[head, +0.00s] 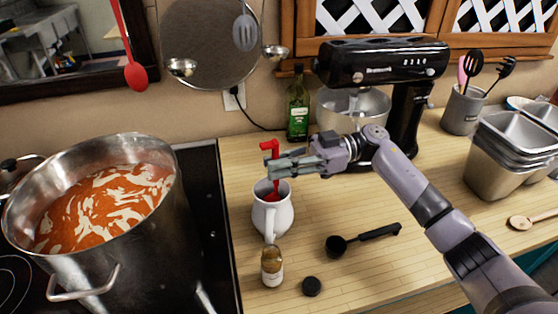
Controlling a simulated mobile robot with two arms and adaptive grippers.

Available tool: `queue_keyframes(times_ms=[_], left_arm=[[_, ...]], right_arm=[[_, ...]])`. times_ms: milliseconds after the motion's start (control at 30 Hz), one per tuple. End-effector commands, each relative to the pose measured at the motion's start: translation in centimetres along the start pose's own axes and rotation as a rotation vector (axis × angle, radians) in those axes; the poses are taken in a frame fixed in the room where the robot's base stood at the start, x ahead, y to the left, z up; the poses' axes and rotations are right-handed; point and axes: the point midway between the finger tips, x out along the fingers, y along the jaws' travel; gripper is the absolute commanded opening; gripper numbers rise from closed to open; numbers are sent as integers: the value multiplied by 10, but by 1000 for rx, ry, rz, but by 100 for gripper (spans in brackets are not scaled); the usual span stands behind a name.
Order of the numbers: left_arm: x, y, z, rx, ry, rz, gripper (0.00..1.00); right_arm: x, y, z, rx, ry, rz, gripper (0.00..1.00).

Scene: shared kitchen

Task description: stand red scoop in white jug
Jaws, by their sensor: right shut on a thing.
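The white jug (272,218) stands upright on the wooden counter, its handle toward me. The red scoop (271,149) is upright at the jug, with its bent top above my fingers and its lower red part at the jug's mouth. My right gripper (276,166) reaches in from the right, just above the jug's rim, and is shut on the red scoop. The fingers hide the scoop's middle. How deep its lower end sits inside the jug cannot be told. My left gripper is not in view.
A large pot (95,225) of orange soup stands on the stove at left. A small jar (271,266), a black lid (311,286) and a black scoop (362,239) lie near the jug. A green bottle (298,107) and a black mixer (382,62) stand behind.

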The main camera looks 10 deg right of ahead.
Motion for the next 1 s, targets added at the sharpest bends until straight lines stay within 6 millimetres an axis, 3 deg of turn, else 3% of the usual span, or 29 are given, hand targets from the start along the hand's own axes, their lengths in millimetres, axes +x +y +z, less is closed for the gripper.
queue_keyframes(times_ms=[200, 233, 567, 867, 1000], left_arm=[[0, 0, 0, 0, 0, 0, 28], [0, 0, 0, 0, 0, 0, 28], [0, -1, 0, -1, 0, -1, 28], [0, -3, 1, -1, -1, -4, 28], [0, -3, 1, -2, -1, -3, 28]], right_arm=[[0, 0, 0, 0, 0, 0, 0], [0, 0, 0, 0, 0, 0, 15], [0, 0, 0, 0, 0, 0, 37], [0, 0, 0, 1, 0, 0, 38], [-11, 0, 0, 2, -2, 1, 38]])
